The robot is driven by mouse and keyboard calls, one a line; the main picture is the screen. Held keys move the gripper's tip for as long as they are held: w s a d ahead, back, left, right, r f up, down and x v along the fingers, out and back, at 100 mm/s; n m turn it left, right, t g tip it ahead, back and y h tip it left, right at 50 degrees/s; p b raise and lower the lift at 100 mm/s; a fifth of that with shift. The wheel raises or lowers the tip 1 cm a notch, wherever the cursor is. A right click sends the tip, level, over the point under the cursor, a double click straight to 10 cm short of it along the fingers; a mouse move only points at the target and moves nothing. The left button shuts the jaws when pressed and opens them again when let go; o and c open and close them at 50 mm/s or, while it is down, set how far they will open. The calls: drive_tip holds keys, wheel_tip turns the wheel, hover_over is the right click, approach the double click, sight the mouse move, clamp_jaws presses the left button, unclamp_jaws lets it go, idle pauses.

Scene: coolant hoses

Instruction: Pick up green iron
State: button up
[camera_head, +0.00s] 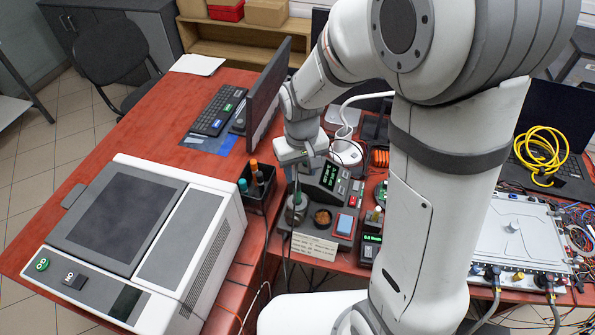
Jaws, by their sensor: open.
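The green iron (297,198) appears to be the small green-topped handle upright in a dark holder at the left of the soldering station (330,182). It is small and partly hidden in this view. My gripper (296,172) points down just above the holder, with its fingers close over or around the top of the handle. Whether they touch it, I cannot tell.
A black bin (262,197) with orange and teal-capped bottles stands left of the holder. A small cup (322,217) and a blue sponge (345,224) lie right of it. A monitor (268,92) stands behind. A large white machine (135,240) fills the left desk.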

sight(297, 189)
drive_tip(key=shift+w+a, duration=0.1)
drive_tip(key=shift+a, duration=0.15)
drive_tip(key=shift+f, duration=0.3)
drive_tip(key=shift+a+f+p, duration=0.15)
drive_tip(key=shift+f+p, duration=0.75)
drive_tip(key=shift+f, duration=2.7)
clamp_jaws()
